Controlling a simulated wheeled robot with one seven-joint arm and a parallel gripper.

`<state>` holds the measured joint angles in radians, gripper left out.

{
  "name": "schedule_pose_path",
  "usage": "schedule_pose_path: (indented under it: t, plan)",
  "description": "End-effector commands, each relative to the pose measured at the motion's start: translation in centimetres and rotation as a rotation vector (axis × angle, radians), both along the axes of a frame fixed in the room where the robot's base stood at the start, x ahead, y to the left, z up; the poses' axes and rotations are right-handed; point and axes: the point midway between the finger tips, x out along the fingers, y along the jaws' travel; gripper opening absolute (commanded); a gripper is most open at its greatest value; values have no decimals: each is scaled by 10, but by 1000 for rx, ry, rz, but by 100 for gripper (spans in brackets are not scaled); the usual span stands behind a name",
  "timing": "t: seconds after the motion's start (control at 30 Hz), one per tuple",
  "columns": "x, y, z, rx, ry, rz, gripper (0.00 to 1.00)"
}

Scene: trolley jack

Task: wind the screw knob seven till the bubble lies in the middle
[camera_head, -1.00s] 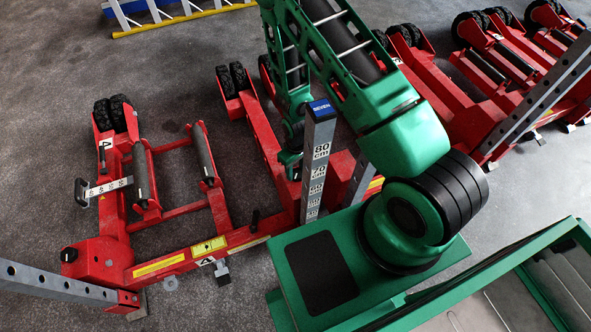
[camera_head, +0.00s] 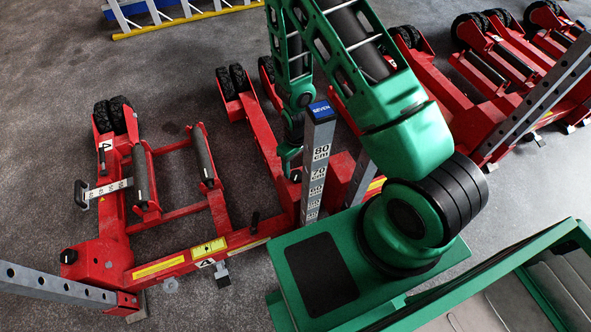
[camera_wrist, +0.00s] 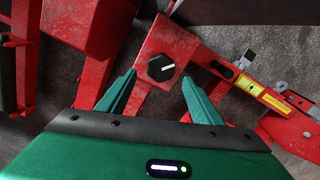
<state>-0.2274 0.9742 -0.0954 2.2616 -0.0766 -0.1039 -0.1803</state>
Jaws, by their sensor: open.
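A black round knob (camera_wrist: 161,67) with a white pointer line sits on a red block in the wrist view. My gripper (camera_wrist: 159,77) is open, with one green finger on each side of the knob's near side; I cannot tell whether they touch it. In the head view my gripper (camera_head: 288,155) hangs just left of a grey post with a blue SEVEN label (camera_head: 320,109), and the knob is hidden. A yellow strip (camera_wrist: 262,93) with a small pale window lies right of the knob; I cannot make out a bubble.
The grey post (camera_head: 317,165) with a centimetre scale stands close beside my gripper. Red jack frames (camera_head: 123,255) with black wheels spread left and right. A ladder (camera_head: 180,18) lies at the top left. Grey floor (camera_head: 60,150) is bare at the left.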

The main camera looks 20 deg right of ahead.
Motion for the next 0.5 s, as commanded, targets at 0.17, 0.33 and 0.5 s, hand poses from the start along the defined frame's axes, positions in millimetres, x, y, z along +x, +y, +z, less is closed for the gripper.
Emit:
schedule_pose_path:
  t: [0.17, 0.33, 0.5]
  plan:
    - [1, 0, 31, 1, -3, 0, 60]
    - [1, 0, 51, 1, -2, 0, 60]
    - [1, 0, 62, 0, -1, 0, 60]
